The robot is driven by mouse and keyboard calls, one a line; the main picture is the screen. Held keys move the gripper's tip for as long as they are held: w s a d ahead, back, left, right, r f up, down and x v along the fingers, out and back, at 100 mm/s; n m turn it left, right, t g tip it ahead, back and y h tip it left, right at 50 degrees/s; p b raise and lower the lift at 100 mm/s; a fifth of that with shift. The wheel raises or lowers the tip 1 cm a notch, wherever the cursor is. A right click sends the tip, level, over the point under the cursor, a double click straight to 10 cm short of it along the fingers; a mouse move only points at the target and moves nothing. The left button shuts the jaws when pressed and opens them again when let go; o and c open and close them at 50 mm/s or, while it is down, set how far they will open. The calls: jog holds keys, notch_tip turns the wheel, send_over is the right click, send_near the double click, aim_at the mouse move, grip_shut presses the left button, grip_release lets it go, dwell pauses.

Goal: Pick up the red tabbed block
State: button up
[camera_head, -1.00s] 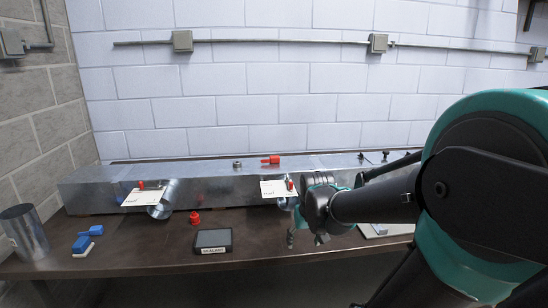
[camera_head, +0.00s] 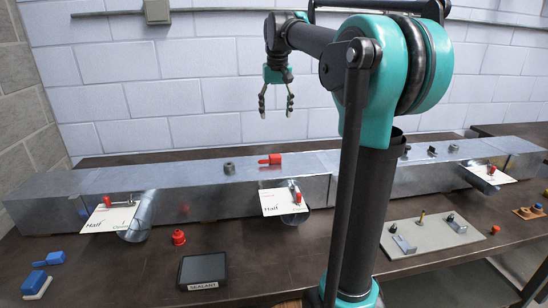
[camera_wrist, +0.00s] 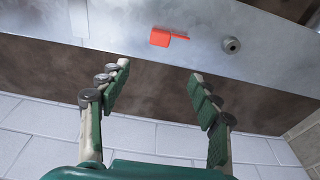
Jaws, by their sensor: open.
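The red tabbed block (camera_head: 270,160) lies on top of the long grey metal duct (camera_head: 95,183), with its narrow tab pointing left in the head view. In the wrist view the block (camera_wrist: 160,38) shows beyond my fingertips, near the upper middle, with its tab to the right. My gripper (camera_head: 276,113) is open and empty, pointing down, above the duct and apart from the block. In the wrist view my gripper's (camera_wrist: 160,70) two fingers are spread wide with nothing between them.
A small dark grey cylinder (camera_head: 229,168) stands on the duct left of the block; it also shows in the wrist view (camera_wrist: 231,45). White cards (camera_head: 284,201) with red-handled levers hang at the duct's front. A red knob-like piece (camera_head: 178,237) and a sealant pad (camera_head: 202,270) are on the table.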

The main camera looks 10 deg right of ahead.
send_over(275, 156)
notch_tip(275, 156, down, 11)
jog(key=shift+r, duration=0.2)
jog(key=shift+w+f, duration=0.1)
jog(key=shift+f, duration=2.95)
jog(key=c, duration=1.3)
jog(key=shift+o, duration=0.2)
jog(key=shift+r, duration=0.1)
